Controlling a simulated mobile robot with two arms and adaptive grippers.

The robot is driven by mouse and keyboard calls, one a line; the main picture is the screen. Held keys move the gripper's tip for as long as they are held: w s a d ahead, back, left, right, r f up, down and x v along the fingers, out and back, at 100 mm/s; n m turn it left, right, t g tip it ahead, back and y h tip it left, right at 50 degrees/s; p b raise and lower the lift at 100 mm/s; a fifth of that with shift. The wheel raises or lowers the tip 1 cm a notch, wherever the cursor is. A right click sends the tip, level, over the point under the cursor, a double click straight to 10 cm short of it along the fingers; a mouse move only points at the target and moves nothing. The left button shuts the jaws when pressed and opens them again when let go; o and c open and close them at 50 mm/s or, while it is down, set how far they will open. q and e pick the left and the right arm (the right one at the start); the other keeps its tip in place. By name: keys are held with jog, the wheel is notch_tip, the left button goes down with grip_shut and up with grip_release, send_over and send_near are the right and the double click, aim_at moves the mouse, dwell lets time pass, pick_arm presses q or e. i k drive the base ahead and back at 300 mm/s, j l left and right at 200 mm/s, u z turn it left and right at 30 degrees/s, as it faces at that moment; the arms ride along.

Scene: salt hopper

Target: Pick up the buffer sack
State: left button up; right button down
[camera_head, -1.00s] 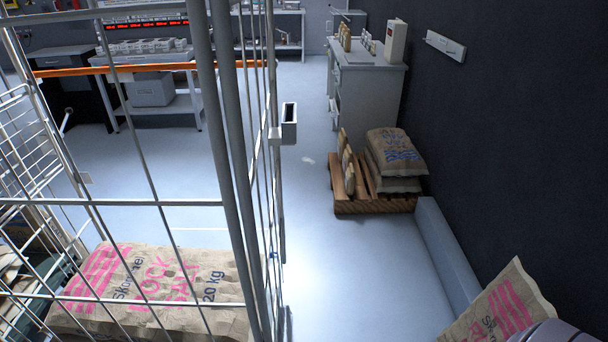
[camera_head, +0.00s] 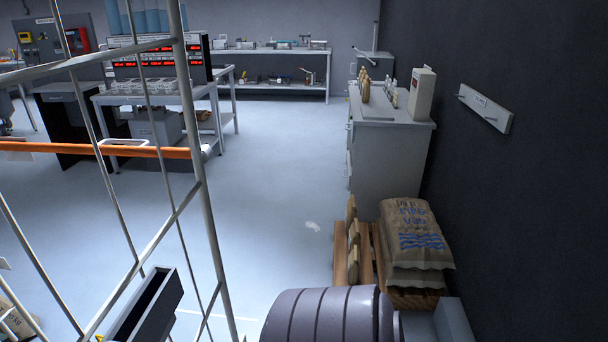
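Two tan sacks lie stacked on a wooden pallet (camera_head: 353,270) at the right, by the dark wall. The upper sack (camera_head: 412,232) has blue printing, and the lower sack (camera_head: 418,277) shows only its edge. Part of another pale sack (camera_head: 12,318) with dark lettering shows at the bottom left, behind the cage bars. I cannot tell from the prints which one is the buffer sack. A grey rounded link of my own arm is at the bottom centre, in front of the pallet. Neither gripper is in view.
A wire cage (camera_head: 205,205) stands close on the left, with a dark box-like holder (camera_head: 147,305) at its side. Light wooden pieces (camera_head: 352,240) stand on the pallet. A grey cabinet (camera_head: 390,155) stands behind it.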

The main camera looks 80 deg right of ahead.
aim_at(355, 257)
jog(key=l, duration=0.75)
jog(key=i+l+z, duration=0.1)
jog(key=l, duration=0.65)
jog(key=i+l, duration=0.1)
jog(key=l, duration=0.65)
jog(key=l+z, duration=0.85)
jog(key=z, duration=0.15)
jog(key=i, duration=0.05)
